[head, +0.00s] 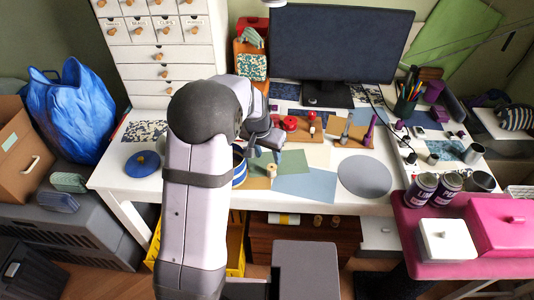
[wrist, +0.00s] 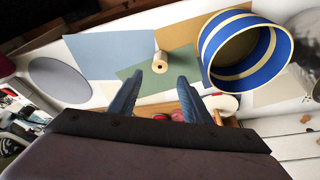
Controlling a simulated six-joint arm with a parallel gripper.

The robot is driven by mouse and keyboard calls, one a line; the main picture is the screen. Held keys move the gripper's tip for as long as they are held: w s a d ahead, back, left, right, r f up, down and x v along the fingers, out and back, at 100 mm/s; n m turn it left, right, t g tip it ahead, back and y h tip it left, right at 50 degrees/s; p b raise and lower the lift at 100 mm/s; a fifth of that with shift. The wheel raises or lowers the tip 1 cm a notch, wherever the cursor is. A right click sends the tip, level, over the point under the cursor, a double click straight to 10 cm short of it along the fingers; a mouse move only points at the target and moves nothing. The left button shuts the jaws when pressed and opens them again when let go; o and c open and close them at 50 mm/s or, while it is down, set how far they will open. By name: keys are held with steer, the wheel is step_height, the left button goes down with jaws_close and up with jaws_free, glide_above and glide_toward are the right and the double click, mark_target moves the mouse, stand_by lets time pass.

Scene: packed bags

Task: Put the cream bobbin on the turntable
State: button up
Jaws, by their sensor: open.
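The cream bobbin (head: 271,170) is a small spool on the desk, on or beside the tan sheet next to the blue striped tub. In the wrist view the bobbin (wrist: 161,62) sits just beyond the fingertips, roughly centred between them and apart from both. My gripper (head: 265,152) hangs over the desk just behind the bobbin; its fingers (wrist: 157,80) are spread with nothing between them. The turntable, a flat grey disc (head: 364,176), lies near the desk's front edge to the right. It also shows at the left in the wrist view (wrist: 58,81), empty.
A blue-and-cream striped tub (head: 238,169) stands close left of the bobbin, partly hidden by my arm; in the wrist view the tub (wrist: 246,50) is at the right. Flat blue-grey paper (head: 308,186) lies clear between bobbin and turntable. A monitor (head: 340,45) stands behind.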

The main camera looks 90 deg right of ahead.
steer(key=shift+w+a+r, duration=0.1)
steer(key=shift+a+r, duration=0.1)
steer(key=shift+r, duration=0.4)
steer(key=w+a+r+n+t, duration=0.1)
steer(key=w+a+n, duration=0.2)
steer(key=w+a, duration=0.5)
steer(key=w+a+n+y, duration=0.1)
steer(key=w+a+n, duration=0.2)
steer(key=w, duration=0.8)
steer(key=w+a+r+n+t, duration=0.1)
steer(key=w+a+n, duration=0.2)
steer(key=w+a, duration=0.5)
steer(key=w+a+n+y, duration=0.1)
steer(key=w+a+n, duration=0.55)
steer(key=a, duration=0.65)
steer(key=s+a+n, duration=0.1)
steer(key=a+n, duration=0.2)
steer(key=a, duration=0.5)
steer(key=s+a+n+y, duration=0.1)
steer(key=s+a+n, duration=0.1)
steer(key=a, duration=0.7)
steer(key=shift+s+f+n+g, duration=0.2)
steer(key=shift+f+n+g, duration=0.15)
steer(key=shift+n, duration=0.4)
steer(key=shift+o, duration=0.5)
steer(key=shift+s+a+f, duration=0.1)
steer(key=shift+s+a, duration=0.2)
